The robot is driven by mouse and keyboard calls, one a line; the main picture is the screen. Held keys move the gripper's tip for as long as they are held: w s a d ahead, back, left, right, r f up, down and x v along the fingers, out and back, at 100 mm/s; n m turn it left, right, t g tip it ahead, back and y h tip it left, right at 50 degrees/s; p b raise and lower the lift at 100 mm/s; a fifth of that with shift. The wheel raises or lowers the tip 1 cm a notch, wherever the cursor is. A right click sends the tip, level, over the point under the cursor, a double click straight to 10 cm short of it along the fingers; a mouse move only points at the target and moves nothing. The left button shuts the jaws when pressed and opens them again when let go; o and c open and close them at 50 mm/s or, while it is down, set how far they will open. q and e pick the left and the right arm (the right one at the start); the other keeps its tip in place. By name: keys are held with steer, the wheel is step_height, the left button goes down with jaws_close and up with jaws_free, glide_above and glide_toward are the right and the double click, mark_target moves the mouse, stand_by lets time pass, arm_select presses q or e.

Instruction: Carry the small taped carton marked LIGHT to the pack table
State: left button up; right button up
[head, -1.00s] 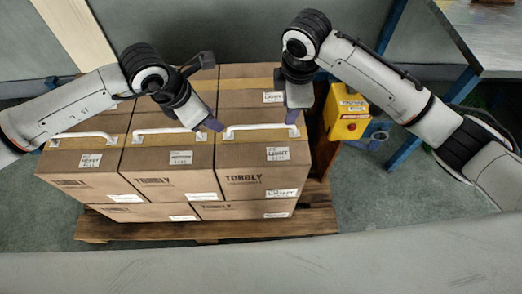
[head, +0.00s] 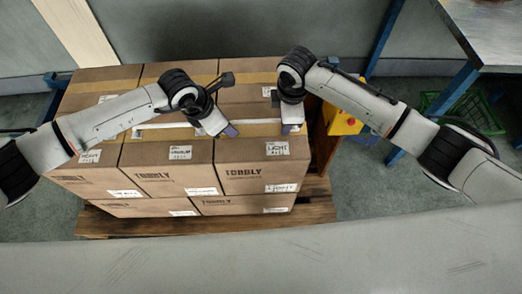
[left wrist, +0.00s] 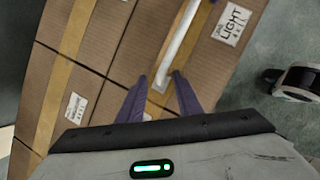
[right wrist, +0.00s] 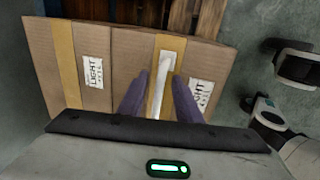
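The taped carton marked LIGHT (head: 243,158) is the right front carton in the top layer of a stack. It has a tape strip and a white handle bar on top. My left gripper (head: 230,131) is at the handle's left end; in the left wrist view its fingers (left wrist: 160,98) are apart with the handle end between them. My right gripper (head: 292,129) is at the right end; in the right wrist view its fingers (right wrist: 160,98) are apart, on either side of the handle (right wrist: 162,75).
Other cartons (head: 150,158) stand close against it on the left and behind, with more below. All rest on a wooden pallet (head: 130,228). A yellow box (head: 340,122) stands close to the right. A blue-legged table (head: 490,35) is at the upper right, with a green crate (head: 460,112) near it.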

arm_select(q)
steer(key=shift+f, duration=0.2)
arm_select(e)
steer(key=shift+f, duration=0.25)
arm_select(q)
jaws_close()
arm_select(e)
jaws_close()
arm_select(q)
steer(key=shift+w, duration=0.1)
steer(key=shift+w+a+r, duration=0.15)
steer(key=shift+w, duration=0.05)
stand_by(0.5)
